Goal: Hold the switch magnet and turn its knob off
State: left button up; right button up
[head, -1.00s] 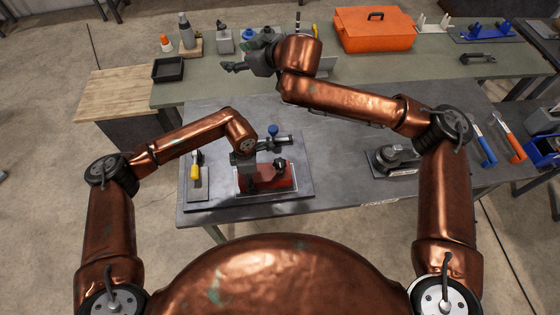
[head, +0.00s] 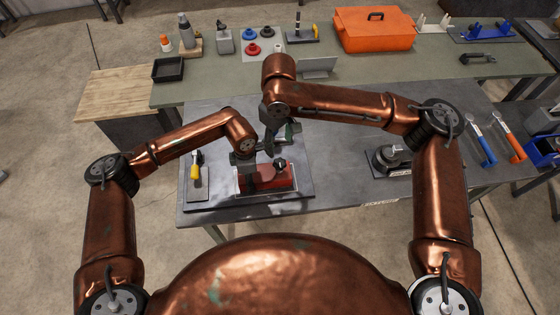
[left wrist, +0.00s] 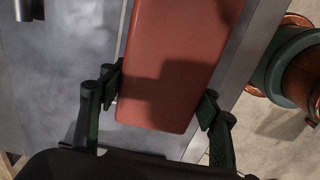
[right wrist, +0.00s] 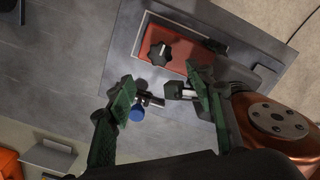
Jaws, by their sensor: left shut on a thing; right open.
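The switch magnet is a red block (head: 262,180) on a plate at the near middle of the table. It has a black lobed knob (right wrist: 160,54) on top, at its far-from-left-gripper end. My left gripper (left wrist: 158,97) is shut on the block's left end, one finger on each side. The block also fills the middle of the left wrist view (left wrist: 172,60). My right gripper (head: 274,143) is open and empty, pointing down behind the block. In the right wrist view the knob lies beyond and between its fingertips (right wrist: 160,86), apart from them.
A blue-topped fitting with a metal post (right wrist: 137,114) stands beside the magnet, close to my right fingers. A yellow-handled tool (head: 195,171) lies left of the magnet. A dark clamp-like device (head: 390,157) sits to the right. An orange case (head: 374,32) is on the back bench.

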aim_at(279, 162)
notch_tip(279, 162, down, 10)
jog(key=shift+f, duration=0.2)
dwell(0.3)
